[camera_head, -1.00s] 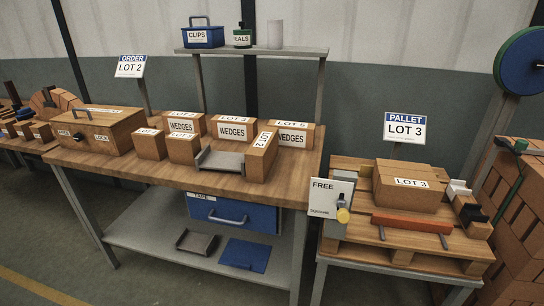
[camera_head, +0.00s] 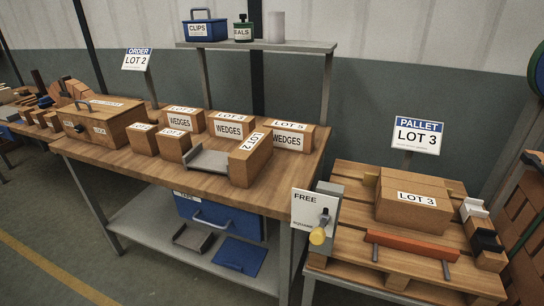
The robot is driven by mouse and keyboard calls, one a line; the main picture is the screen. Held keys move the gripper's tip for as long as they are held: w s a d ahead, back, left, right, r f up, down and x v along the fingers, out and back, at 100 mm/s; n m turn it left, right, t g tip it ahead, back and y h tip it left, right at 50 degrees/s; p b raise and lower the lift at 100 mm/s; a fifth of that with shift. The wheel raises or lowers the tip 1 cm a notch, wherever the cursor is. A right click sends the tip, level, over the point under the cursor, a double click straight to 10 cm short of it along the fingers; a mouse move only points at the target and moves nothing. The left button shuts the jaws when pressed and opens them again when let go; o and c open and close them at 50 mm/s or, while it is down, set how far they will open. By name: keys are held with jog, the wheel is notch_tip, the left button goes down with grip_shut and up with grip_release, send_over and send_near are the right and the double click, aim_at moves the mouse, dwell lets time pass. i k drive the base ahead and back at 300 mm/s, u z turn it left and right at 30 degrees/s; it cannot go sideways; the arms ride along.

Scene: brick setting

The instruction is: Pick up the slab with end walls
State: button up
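A grey slab with raised end walls (camera_head: 209,160) lies on the wooden workbench (camera_head: 120,168) near its front edge. A box labelled LOT 2 (camera_head: 250,160) stands close at its right, and a small labelled box (camera_head: 173,146) is at its left. A similar dark grey piece with raised ends (camera_head: 193,238) lies on the lower shelf, beside a flat blue piece (camera_head: 240,254). My gripper is not in view.
Boxes labelled WEDGES (camera_head: 228,129) stand behind the slab. A wooden toolbox (camera_head: 103,126) is further left. An upper shelf (camera_head: 258,46) spans the bench's back. At right, a pallet (camera_head: 350,217) holds a LOT 3 box (camera_head: 414,198) and an orange bar (camera_head: 408,245).

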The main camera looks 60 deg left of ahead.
aim_at(197, 158)
jog(key=z, duration=1.3)
jog(key=k, duration=2.85)
jog(key=u, duration=1.65)
jog(key=i, duration=0.8)
jog(key=u, duration=0.05)
